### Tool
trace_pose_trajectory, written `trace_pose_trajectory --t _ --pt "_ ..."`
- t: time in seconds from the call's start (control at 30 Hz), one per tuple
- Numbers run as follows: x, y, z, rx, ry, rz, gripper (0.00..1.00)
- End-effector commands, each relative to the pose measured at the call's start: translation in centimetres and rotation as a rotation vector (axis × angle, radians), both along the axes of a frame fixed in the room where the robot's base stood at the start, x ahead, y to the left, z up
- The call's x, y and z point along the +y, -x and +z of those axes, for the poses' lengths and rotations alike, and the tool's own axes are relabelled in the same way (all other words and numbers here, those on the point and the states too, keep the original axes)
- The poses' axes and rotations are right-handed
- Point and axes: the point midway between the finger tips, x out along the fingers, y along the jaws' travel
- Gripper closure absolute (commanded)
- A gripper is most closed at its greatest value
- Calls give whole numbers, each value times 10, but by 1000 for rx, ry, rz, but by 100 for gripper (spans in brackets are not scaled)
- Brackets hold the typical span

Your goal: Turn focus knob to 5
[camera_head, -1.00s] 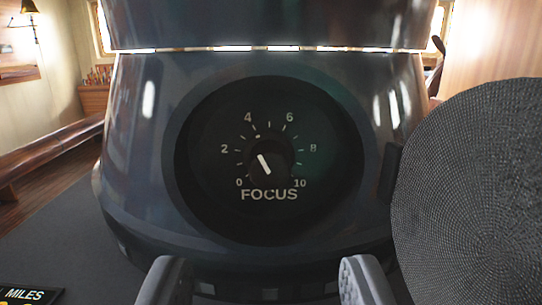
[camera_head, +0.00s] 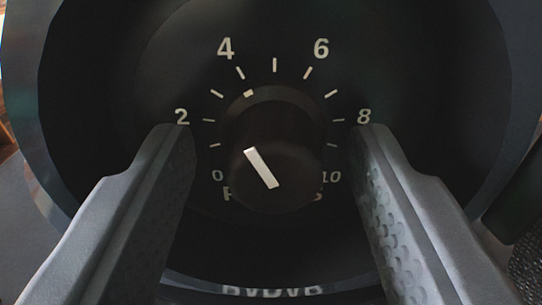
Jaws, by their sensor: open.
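The black focus knob (camera_head: 285,150) sits in the middle of a round dark dial face (camera_head: 270,35) marked from 0 to 10. A white pointer line on the knob's front tilts to the upper left. A small white mark on the knob's rim lies just below and left of the tick by the 4. My gripper (camera_head: 272,140) is open, with one grey finger on each side of the knob. Gaps show between the fingers and the knob. The fingers and the knob partly hide the FOCUS lettering.
The curved housing (camera_head: 25,45) surrounds the dial face. A dark textured object (camera_head: 527,262) shows at the lower right edge. Partly cut white lettering (camera_head: 272,291) shows below the dial.

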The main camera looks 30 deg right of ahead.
Motion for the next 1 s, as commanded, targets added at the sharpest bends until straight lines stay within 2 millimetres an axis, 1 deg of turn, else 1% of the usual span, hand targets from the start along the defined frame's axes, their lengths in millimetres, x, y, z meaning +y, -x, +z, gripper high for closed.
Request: trace_pose_trajectory --t 0.07,0.1,0.17,0.2,0.23,0.43,0.8,1.0 --pt "0 0 0 0 0 0 53" --pt "0 0 0 0 0 0 59" --pt "0 0 0 0 0 0 75" --pt "0 0 0 0 0 0 87" --pt "0 0 0 0 0 0 91" --pt "1 0 -1 -20 -29 1 90" --pt "2 0 -3 -233 -348 4 90" --pt "2 0 -2 -256 -386 3 90"
